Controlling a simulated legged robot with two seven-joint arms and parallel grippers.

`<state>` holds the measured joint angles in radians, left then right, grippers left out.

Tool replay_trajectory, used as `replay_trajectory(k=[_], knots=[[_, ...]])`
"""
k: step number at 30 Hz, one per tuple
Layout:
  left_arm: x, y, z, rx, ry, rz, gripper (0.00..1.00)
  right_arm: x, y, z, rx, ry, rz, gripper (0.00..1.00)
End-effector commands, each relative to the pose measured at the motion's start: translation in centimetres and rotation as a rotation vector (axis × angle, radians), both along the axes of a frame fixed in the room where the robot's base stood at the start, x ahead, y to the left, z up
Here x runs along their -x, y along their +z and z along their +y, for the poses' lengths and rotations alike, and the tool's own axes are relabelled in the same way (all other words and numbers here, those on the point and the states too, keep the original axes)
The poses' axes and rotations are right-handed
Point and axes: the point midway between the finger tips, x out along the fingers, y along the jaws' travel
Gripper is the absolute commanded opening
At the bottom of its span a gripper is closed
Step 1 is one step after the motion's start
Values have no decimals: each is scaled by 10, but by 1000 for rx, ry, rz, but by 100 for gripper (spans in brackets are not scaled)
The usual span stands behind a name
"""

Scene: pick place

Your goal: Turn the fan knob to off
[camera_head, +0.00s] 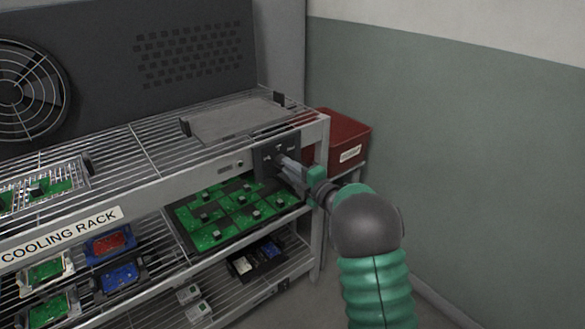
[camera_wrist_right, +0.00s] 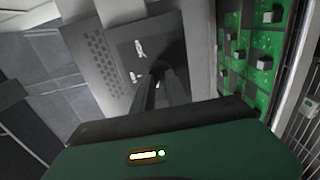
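A dark control panel (camera_head: 277,150) with small white markings is fixed to the front right corner of the rack's top shelf. It also shows in the right wrist view (camera_wrist_right: 140,50). My right gripper (camera_head: 283,164) reaches to this panel from the right, its fingertips at the panel face. In the right wrist view its two dark fingers (camera_wrist_right: 165,82) lie close together, tips at a dark shape on the panel. The fan knob is mostly hidden by the fingers, and its setting cannot be read. Whether the fingers grip it cannot be told. My left gripper is not in view.
The wire cooling rack (camera_head: 165,180) holds green circuit boards (camera_head: 222,208) and small coloured trays on its shelves. A round fan (camera_head: 28,88) is at the back left. A red box (camera_head: 342,130) stands right of the rack. A bare wall (camera_head: 470,150) fills the right.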

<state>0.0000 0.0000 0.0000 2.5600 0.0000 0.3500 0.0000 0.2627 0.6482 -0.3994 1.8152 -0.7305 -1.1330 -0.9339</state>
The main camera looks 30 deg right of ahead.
Motion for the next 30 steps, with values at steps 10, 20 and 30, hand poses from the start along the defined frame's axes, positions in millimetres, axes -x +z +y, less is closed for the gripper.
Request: replay_trajectory(k=[10,20,30], knots=[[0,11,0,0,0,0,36,38,15,-1,4,2,-24,58],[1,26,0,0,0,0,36,139,13,-9,1,-4,-20,58],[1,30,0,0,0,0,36,183,10,-11,3,0,-19,58]])
